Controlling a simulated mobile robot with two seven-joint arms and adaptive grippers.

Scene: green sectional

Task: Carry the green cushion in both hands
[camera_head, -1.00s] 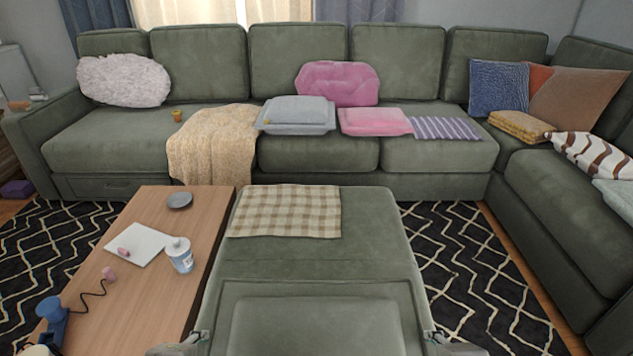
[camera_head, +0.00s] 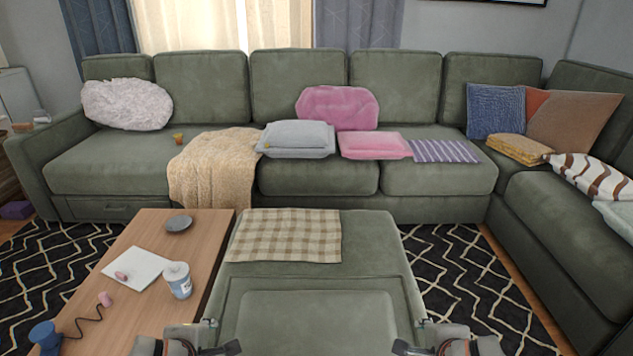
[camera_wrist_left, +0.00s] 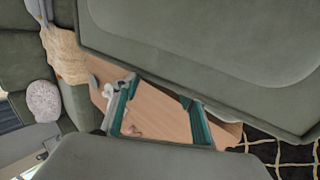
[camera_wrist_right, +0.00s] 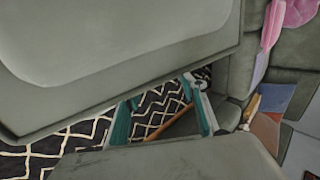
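The green cushion (camera_head: 312,322), a wide block with a seamed inset panel, lies level between my two grippers at the bottom of the head view. It fills the top of the left wrist view (camera_wrist_left: 210,40) and the right wrist view (camera_wrist_right: 105,45). My left gripper (camera_wrist_left: 158,92) is at its left side, fingers apart, with only tabletop seen between them. My right gripper (camera_wrist_right: 162,90) is at its right side, fingers apart, with rug seen between them. Exact contact with the cushion sides is hidden. The cushion's underside and near edge are out of sight.
A green ottoman (camera_head: 365,240) with a plaid cloth (camera_head: 285,235) stands ahead. The sectional sofa (camera_head: 440,180) spans the back and right. Patterned rug (camera_head: 455,270) is open on the right.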

